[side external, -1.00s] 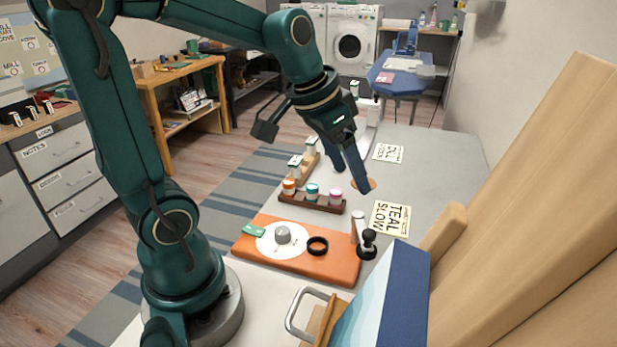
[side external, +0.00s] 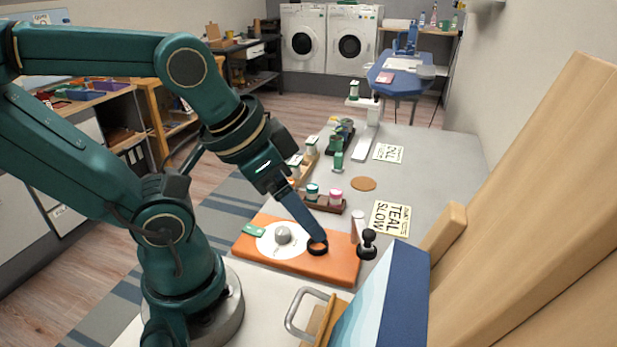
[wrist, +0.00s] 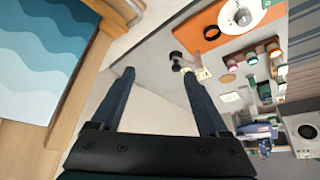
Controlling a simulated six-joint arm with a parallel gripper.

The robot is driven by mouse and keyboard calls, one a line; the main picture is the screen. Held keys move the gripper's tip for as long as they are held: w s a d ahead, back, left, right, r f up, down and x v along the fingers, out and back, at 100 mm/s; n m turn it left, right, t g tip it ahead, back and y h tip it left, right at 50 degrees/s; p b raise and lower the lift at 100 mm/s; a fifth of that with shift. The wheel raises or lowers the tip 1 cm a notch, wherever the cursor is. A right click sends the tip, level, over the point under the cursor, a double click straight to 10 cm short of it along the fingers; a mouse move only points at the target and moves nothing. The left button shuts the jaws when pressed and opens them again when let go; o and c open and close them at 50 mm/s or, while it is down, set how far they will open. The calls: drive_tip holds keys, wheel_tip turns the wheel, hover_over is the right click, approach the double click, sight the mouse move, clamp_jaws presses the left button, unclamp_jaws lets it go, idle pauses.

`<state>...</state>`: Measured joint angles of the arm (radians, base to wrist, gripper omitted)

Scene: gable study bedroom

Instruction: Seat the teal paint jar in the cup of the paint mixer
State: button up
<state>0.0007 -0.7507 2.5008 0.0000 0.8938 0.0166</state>
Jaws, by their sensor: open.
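The teal paint jar (side external: 312,191) stands upright in a dark wooden rack (side external: 322,207), beside a pink-lidded jar. In the wrist view the teal jar (wrist: 252,60) is far to the right of my fingers. The paint mixer is a flat orange base (side external: 285,265) with a white dial, a grey knob and a round black cup (side external: 316,253). The cup shows as an empty ring in the wrist view (wrist: 210,32). My gripper (side external: 317,238) is open and empty. It overlaps the cup's far rim in the side view, but the wrist view shows the cup outside my fingers.
A black-knobbed stamp-like object (side external: 368,243) and a pale peg stand right of the mixer. A "TEAL SLOW" card (side external: 391,217) and a cork disc (side external: 363,184) lie behind. A blue-covered board (side external: 395,300) rises at front right.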

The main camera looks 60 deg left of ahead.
drive_tip(key=w+a+r+t, duration=0.25)
drive_tip(key=w+r, duration=0.35)
drive_tip(key=w, duration=0.6)
drive_tip(key=w+a+f+n+y, duration=0.2)
drive_tip(key=w+a+f, duration=0.1)
drive_tip(key=w+a, duration=0.7)
drive_tip(key=n+g+y, duration=0.1)
drive_tip(key=n+g, duration=0.3)
hover_over(312, 186)
drive_tip(key=w+d, duration=0.2)
drive_tip(key=d, duration=0.1)
wheel_tip(312, 186, down, 17)
drive_tip(key=shift+n+g+h, duration=0.3)
drive_tip(key=shift+n+g, duration=0.05)
drive_tip(key=shift+n, duration=0.15)
drive_tip(key=s+f, duration=0.1)
drive_tip(key=s+a+f, duration=0.1)
drive_tip(key=f, duration=0.1)
drive_tip(key=s+f, duration=0.1)
drive_tip(key=f, duration=0.1)
drive_tip(key=shift+s+a, duration=0.25)
drive_tip(key=shift+a, duration=0.15)
drive_tip(key=shift+x, duration=2.35)
drive_tip(key=shift+w, duration=0.1)
